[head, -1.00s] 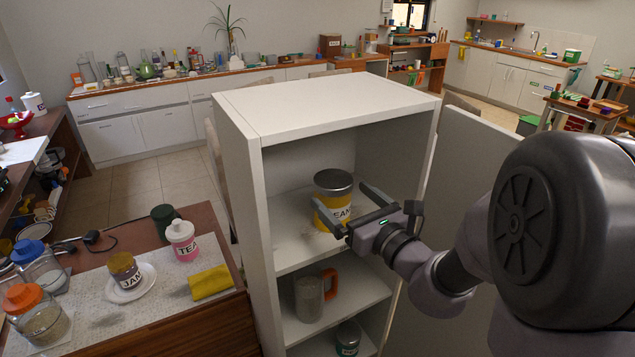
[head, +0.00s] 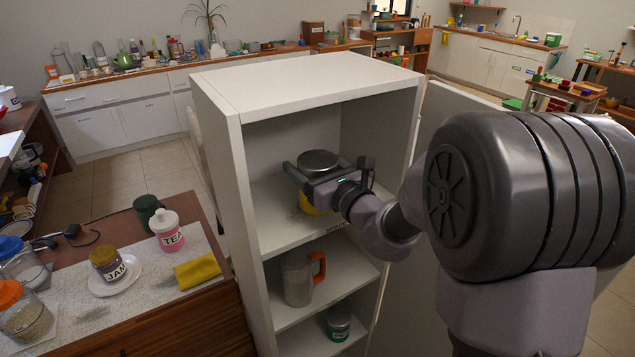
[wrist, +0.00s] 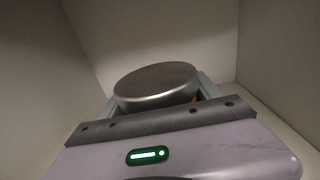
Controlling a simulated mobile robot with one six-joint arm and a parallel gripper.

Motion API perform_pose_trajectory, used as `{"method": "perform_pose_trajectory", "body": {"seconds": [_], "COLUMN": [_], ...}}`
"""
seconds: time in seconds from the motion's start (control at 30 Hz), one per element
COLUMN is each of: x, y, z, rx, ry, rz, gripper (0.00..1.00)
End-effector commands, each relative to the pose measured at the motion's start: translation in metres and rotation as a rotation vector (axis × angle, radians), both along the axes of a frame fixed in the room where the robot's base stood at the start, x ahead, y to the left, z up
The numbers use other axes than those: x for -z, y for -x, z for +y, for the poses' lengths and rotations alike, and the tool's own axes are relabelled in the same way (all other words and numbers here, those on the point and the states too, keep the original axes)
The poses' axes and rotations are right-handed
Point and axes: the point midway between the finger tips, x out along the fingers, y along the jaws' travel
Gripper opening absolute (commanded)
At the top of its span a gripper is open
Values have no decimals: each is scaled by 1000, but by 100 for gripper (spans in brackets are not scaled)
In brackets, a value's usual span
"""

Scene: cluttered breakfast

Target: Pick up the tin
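The tin (head: 307,203) is yellow with a grey metal lid and stands upright on the upper shelf of the white cabinet. Its lid (wrist: 157,87) fills the middle of the wrist view; most of its body is hidden behind my gripper. My gripper (head: 318,168) is inside the upper compartment, level with the upper part of the tin, with one finger on each side of it. The fingers look spread around the tin; whether either one touches it is hard to see.
The cabinet (head: 300,85) has side walls, a top board and a back close around my gripper. Its shelf below holds a jug with an orange handle (head: 299,280), and a green tin (head: 338,324) stands lower. A table with jars (head: 109,264) is at left.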

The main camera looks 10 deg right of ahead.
Motion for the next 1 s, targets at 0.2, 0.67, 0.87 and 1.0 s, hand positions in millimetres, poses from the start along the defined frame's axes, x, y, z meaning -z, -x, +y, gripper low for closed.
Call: {"method": "perform_pose_trajectory", "body": {"seconds": [0.2, 0.67, 0.87, 1.0], "x": [-1, -40, -42, -47], "y": [0, 0, 33, 67], "z": [0, 0, -27, -53], "rx": [0, 0, 5, 7], "ry": [0, 1, 1, 0], "rz": [-1, -4, 0, -1], "gripper": [15, 15, 15, 15]}}
